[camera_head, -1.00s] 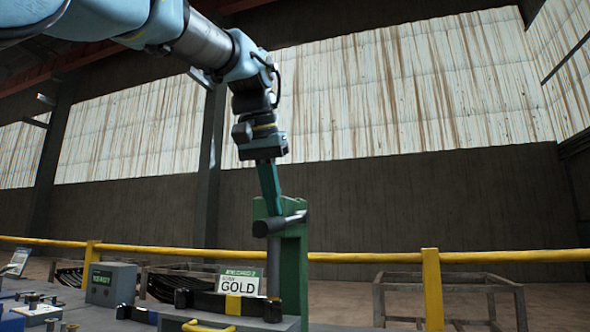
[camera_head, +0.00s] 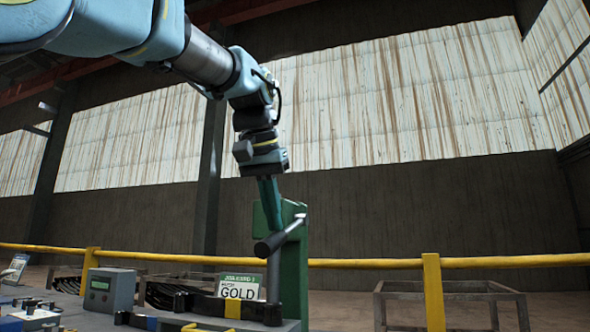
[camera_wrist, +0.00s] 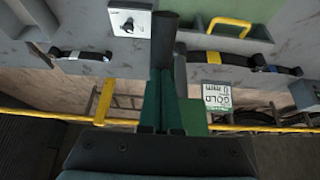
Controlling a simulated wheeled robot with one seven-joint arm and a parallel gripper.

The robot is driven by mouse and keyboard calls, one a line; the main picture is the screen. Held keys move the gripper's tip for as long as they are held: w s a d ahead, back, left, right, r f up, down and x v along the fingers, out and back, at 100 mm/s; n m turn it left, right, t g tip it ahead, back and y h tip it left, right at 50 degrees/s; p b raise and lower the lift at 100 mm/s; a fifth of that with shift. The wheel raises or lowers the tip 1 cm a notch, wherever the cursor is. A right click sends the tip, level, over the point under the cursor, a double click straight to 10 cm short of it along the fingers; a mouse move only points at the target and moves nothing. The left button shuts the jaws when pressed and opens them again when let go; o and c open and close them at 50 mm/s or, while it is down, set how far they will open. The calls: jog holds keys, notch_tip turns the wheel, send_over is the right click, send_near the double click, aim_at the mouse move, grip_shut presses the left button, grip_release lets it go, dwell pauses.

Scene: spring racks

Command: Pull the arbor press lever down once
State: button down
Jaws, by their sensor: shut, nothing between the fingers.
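The green arbor press (camera_head: 293,270) stands on the bench, its upright column behind my gripper. Its dark lever (camera_head: 268,246) slants down to the left from its pivot near the column top, ending in a thick round grip. In the wrist view the lever (camera_wrist: 166,38) is a dark bar at top centre, just beyond the fingertips. My gripper (camera_head: 275,228) points down with its green fingers shut and empty. The fingertips are at the upper side of the lever and appear to touch it; the exact contact is hidden. The fingers also show in the wrist view (camera_wrist: 160,76).
A GOLD card (camera_head: 239,287) stands left of the press, behind a dark strap (camera_head: 205,304). A grey box with a display (camera_head: 109,288) is further left. A yellow handle (camera_wrist: 228,25) lies at the bench front. A yellow rail (camera_head: 500,261) runs behind.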

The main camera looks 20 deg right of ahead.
jog(key=shift+f, duration=0.45)
jog(key=shift+r, duration=0.1)
jog(key=r+p, duration=0.2)
jog(key=w+d+r+p, duration=0.1)
jog(key=r+p, duration=0.3)
jog(key=p, duration=0.1)
jog(key=shift+w+d+r, duration=0.15)
jog(key=shift+w, duration=0.05)
jog(key=s+a+r+b, duration=0.4)
jog(key=s+a, duration=0.4)
jog(key=shift+s, duration=0.4)
dwell(0.5)
dwell(0.7)
